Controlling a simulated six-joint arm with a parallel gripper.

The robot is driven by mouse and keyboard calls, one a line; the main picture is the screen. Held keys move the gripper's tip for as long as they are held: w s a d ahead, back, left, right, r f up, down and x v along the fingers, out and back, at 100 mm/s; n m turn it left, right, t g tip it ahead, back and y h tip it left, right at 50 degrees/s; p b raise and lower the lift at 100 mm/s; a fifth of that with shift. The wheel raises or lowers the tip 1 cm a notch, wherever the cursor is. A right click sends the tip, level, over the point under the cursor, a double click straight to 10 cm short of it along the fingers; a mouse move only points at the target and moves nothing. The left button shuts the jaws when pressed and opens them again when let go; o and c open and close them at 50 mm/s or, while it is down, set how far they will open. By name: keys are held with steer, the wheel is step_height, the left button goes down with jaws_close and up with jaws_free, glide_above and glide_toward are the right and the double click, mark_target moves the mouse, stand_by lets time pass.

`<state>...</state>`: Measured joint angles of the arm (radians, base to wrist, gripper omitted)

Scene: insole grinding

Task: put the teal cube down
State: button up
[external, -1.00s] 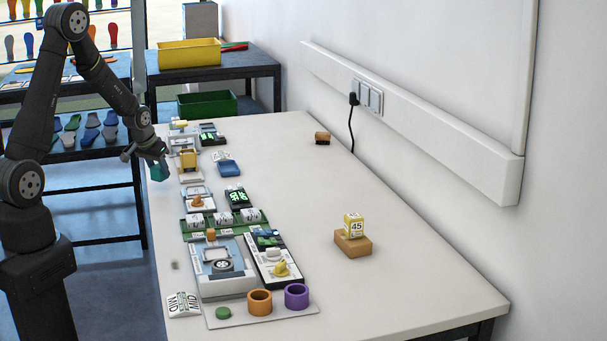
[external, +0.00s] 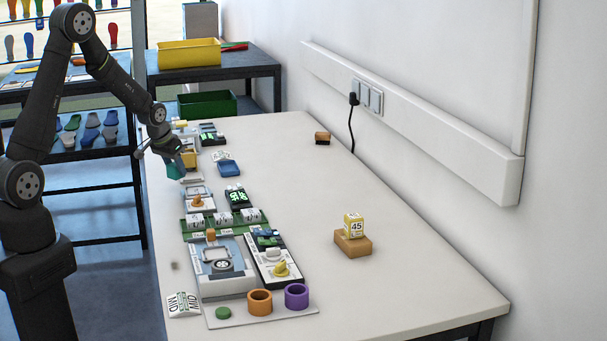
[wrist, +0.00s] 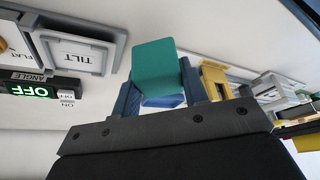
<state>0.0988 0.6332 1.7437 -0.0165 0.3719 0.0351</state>
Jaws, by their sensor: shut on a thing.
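The teal cube (external: 173,172) is held in my gripper (external: 176,163) near the left edge of the white table. In the wrist view the teal cube (wrist: 157,68) sits between the two dark fingers of my gripper (wrist: 160,85). Its sides show clean and the fingers press on it from left and right. In the external view the cube overlaps the row of small devices, and I cannot tell whether it touches anything below.
A blue tray (external: 228,168) lies just right of the cube, and a yellow device (external: 189,158) is close beside it. A device marked TILT (wrist: 82,55) shows in the wrist view. The table's right half (external: 300,200) is largely clear.

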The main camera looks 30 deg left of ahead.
steer(key=s+d+r+m+h, duration=0.1)
steer(key=d+r+m, duration=0.15)
steer(key=d, duration=0.85)
steer(key=s+d+r+m+g+h, duration=0.1)
steer(key=d+r+m, duration=0.15)
steer(key=d, duration=0.95)
steer(key=s+d+r+m+h, duration=0.1)
steer(key=d+r+m, duration=0.15)
steer(key=d, duration=0.85)
glide_above(268, 199)
steer(key=s, duration=0.2)
steer(key=f, duration=0.4)
steer(key=a+f, duration=0.1)
steer(key=f, duration=0.2)
steer(key=shift+w, duration=0.2)
steer(key=shift+w+f, duration=0.1)
steer(key=shift+f, duration=1.95)
steer(key=shift+f, duration=0.15)
steer(key=o, duration=0.9)
steer(key=shift+o, duration=0.2)
